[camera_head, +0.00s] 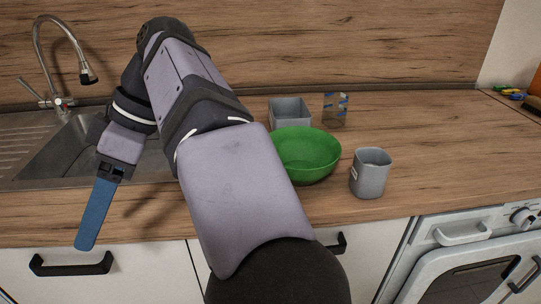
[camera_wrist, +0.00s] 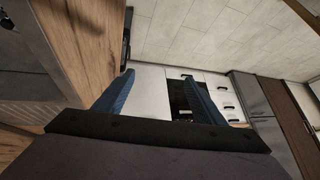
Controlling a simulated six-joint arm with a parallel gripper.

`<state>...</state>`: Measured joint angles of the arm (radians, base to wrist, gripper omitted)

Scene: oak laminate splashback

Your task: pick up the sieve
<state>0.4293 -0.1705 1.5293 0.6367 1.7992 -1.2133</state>
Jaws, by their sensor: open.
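I cannot make out a sieve for certain in either view. A green, round, bowl-shaped thing (camera_head: 308,153) sits on the wooden counter, partly hidden behind my arm; I cannot tell whether it has holes. My gripper (camera_head: 86,243) is at the left in the head view, in front of the sink and well away from the green thing. In the wrist view my gripper (camera_wrist: 158,77) has its two blue fingers spread, with nothing between them.
A grey square container (camera_head: 289,112) and a patterned clear glass (camera_head: 335,109) stand behind the green thing. A grey mug (camera_head: 370,173) stands to its right. The sink (camera_head: 60,150) and tap (camera_head: 60,60) are at left.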

